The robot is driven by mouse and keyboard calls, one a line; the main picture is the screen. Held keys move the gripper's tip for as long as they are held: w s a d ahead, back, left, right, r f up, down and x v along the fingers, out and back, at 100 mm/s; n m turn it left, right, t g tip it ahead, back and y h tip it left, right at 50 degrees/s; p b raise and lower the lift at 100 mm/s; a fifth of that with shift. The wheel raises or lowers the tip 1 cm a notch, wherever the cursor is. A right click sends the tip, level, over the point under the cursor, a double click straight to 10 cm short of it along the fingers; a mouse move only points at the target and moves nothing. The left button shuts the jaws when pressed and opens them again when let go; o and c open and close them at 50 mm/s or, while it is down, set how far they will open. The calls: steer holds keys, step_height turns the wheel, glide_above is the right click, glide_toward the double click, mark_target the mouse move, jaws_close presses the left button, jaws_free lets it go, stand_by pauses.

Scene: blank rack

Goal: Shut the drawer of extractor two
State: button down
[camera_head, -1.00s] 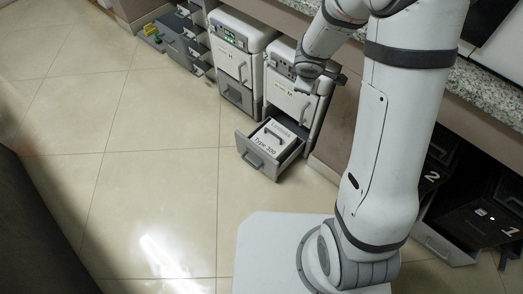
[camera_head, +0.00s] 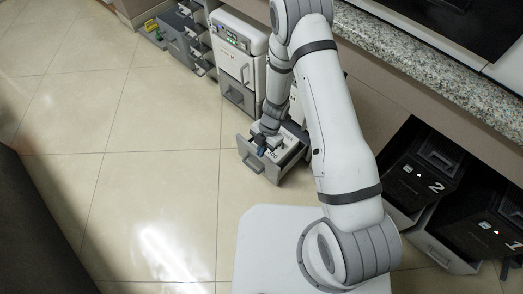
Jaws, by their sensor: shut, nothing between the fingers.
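The open grey drawer (camera_head: 256,165) sticks out near the floor from the right-hand white machine, which is mostly hidden behind my arm. A white box with a partly covered label (camera_head: 285,155) lies in the drawer. My gripper (camera_head: 261,150) is small and dark in the head view, at the drawer's front side and over part of the box. It is shut and holds nothing. I cannot tell whether it touches the drawer front. No number two can be read on this machine.
A second white machine (camera_head: 237,50) with its lower drawer shut stands to the left. Grey open drawers (camera_head: 185,40) are beyond it. Black units marked 2 (camera_head: 418,180) and 1 (camera_head: 490,222) stand at right under the granite counter (camera_head: 430,62). The tiled floor at left is clear.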

step_height(320, 180, down, 9)
steer(key=b, duration=0.6)
steer(key=shift+w+r, duration=0.15)
steer(key=shift+r, duration=0.05)
steer(key=shift+w+d+r, duration=0.15)
steer(key=shift+w+d, duration=0.15)
steer(key=shift+d+r, duration=0.1)
